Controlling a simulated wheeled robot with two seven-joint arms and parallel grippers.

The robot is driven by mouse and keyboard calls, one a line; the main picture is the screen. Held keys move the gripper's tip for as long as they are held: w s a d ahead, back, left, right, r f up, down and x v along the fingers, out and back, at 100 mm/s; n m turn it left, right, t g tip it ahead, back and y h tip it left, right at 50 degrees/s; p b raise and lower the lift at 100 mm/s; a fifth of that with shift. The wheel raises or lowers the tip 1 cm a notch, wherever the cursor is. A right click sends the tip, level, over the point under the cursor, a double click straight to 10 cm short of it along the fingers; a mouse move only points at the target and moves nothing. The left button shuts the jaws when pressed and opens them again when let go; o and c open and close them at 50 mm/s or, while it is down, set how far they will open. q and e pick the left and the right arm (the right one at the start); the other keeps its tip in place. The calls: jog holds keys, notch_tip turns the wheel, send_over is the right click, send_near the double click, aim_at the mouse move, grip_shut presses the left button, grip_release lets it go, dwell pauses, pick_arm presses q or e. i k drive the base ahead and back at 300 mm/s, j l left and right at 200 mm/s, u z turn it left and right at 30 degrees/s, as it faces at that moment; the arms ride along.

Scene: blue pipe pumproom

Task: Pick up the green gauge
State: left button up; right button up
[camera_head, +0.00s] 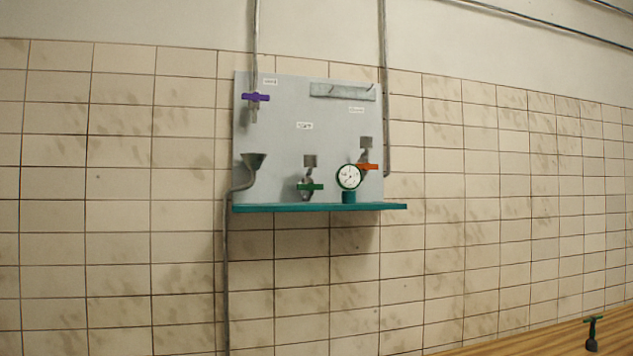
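The green gauge (348,178) has a round white dial with a green rim and a teal base. It stands upright on the teal shelf (270,208) of the grey wall panel, toward the right side. It partly hides the orange-handled valve behind it. Neither of my grippers shows in the head view.
The grey panel (280,120) carries a purple-handled valve (256,97), a green-handled valve (310,187), an orange-handled valve (367,166), a funnel (253,161) and a hook rail (342,92). A green-handled tool (592,333) is on the wooden surface (540,342) at lower right.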

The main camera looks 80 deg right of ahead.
aim_at(349, 177)
jog(key=z, duration=2.95)
